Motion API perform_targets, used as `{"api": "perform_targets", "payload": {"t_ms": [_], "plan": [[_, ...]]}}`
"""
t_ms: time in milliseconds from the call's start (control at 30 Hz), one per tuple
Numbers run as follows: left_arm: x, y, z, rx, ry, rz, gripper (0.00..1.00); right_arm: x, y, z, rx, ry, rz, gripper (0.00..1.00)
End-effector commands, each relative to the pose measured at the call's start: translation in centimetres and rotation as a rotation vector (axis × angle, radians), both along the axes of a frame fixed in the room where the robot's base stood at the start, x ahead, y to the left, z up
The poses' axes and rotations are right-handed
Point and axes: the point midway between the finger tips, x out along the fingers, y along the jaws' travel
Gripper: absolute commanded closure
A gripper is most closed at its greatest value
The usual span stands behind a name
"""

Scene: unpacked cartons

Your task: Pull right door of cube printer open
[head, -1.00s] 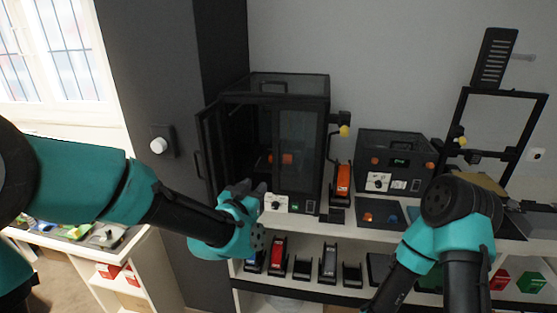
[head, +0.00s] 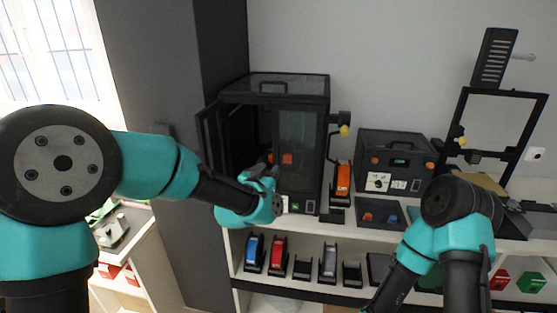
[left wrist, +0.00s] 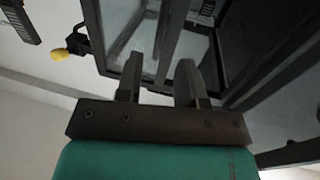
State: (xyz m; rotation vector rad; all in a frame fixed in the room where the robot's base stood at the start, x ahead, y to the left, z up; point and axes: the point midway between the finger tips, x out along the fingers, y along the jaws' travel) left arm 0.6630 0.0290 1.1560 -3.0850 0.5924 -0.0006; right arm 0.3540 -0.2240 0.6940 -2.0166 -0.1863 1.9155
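The cube printer (head: 325,100) is a black enclosure with dark see-through panels, standing on the white shelf unit. Its left door (head: 206,150) is swung open to the left. Its right door (head: 299,145) looks closed across the front. My left gripper (head: 266,178) is in front of the printer, low by the right door's inner edge. In the left wrist view its two fingers (left wrist: 160,82) are apart, with a dark bar of the door (left wrist: 170,40) showing between them. I cannot tell whether they touch it. My right arm is at the lower right, its gripper out of view.
A black control box (head: 398,155) and a frame-type printer (head: 490,92) stand right of the cube printer. An orange device (head: 343,178) stands close beside it. Several small devices, including a red one (head: 278,250), sit on the shelf below.

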Motion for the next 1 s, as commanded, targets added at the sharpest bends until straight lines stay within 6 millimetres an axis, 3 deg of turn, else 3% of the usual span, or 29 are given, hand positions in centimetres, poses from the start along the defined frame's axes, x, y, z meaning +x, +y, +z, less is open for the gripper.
{"api": "perform_targets", "payload": {"t_ms": [300,500,867,1000], "plan": [[5.0,-2.0,0.0,0.000,0.000,0.000,0.65,0.0,0.0,0.0,0.000,0.000,0.000,1.00],[6.9,-2.8,0.0,0.000,0.000,0.000,0.65,0.0,0.0,0.0,0.000,0.000,0.000,1.00],[7.5,-3.0,0.0,0.000,0.001,0.000,0.65,0.0,0.0,0.0,0.000,0.000,0.000,1.00],[7.5,-3.0,0.0,0.000,0.000,0.000,0.75,0.0,0.0,0.0,0.000,0.000,0.000,1.00]]}}
